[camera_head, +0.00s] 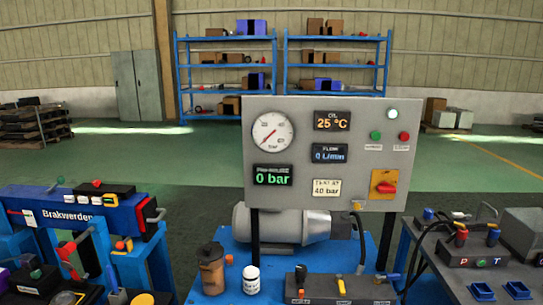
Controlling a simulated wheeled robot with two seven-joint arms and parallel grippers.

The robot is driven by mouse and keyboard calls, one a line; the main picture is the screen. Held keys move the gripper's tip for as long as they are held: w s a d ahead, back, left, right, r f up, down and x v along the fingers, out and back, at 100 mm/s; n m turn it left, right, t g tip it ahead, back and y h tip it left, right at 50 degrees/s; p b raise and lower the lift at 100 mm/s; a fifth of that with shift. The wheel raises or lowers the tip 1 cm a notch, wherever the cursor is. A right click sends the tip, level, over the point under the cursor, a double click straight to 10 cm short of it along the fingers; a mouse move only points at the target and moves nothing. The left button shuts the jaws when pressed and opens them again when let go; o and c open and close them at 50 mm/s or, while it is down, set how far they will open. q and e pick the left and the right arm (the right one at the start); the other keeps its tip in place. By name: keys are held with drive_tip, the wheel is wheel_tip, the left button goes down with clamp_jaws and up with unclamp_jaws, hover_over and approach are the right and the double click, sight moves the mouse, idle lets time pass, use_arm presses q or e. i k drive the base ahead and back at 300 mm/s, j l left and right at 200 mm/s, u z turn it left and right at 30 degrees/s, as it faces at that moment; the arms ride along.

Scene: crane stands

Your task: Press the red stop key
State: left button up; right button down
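The grey upright panel (335,110) stands in the middle of the view. A small round red key (404,137) is on its upper right part, with a small label under it too small to read. A green key (376,135) is just left of it, and a pale lit lamp (393,114) is above the two. Lower down, a red rotary knob (387,187) sits on a yellow plate. Nothing touches the red key. I see neither of my grippers in this view.
Below the panel are a grey motor (285,223), a brown canister (211,268), a white jar (251,280) and a valve block (338,287) on a blue bench. Blue stands with levers are at left; a hydraulic block (470,247) is at right. The space before the panel face is clear.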

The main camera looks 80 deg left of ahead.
sight(404, 137)
drive_tip(key=u, duration=2.25)
